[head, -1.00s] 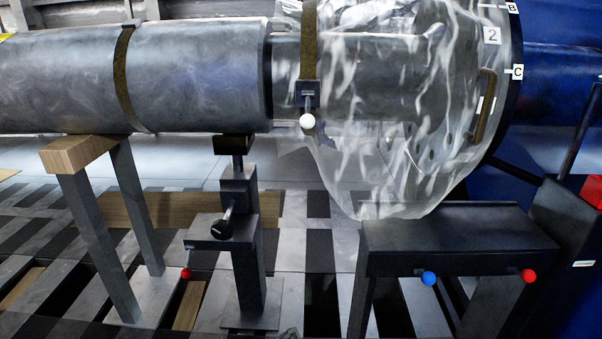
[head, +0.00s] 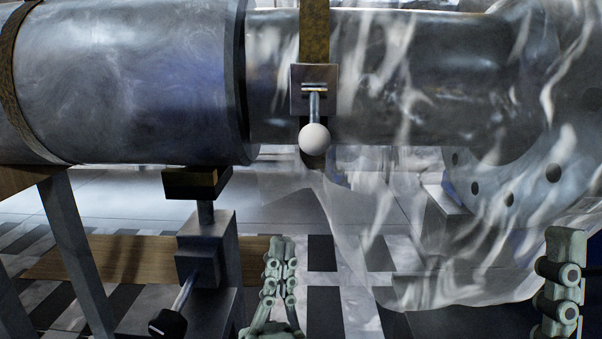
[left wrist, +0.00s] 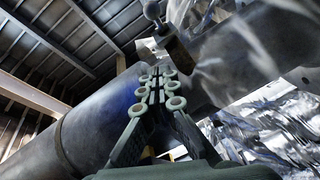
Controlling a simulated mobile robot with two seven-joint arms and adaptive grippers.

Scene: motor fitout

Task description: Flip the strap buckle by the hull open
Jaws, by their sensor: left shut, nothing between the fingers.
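The strap buckle (head: 314,90) is a grey metal plate on a brown strap (head: 314,30) around the narrower shaft. Its short lever hangs down and ends in a white ball knob (head: 314,138). My left gripper (head: 282,240) is shut and empty, pointing up, lower than the knob and a little left of it in the head view, apart from it. In the left wrist view the shut fingers (left wrist: 157,70) point up toward the strap (left wrist: 178,52) and ball knob (left wrist: 152,11). My right gripper (head: 566,240) shows partly at the lower right edge; its opening is unclear.
A thick metal cylinder (head: 130,80) with another strap (head: 10,80) lies left of the buckle. A clear plastic wrap (head: 420,250) hangs at the right. A support stand (head: 206,250) with a black-knobbed handle (head: 168,322) stands left of my left gripper.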

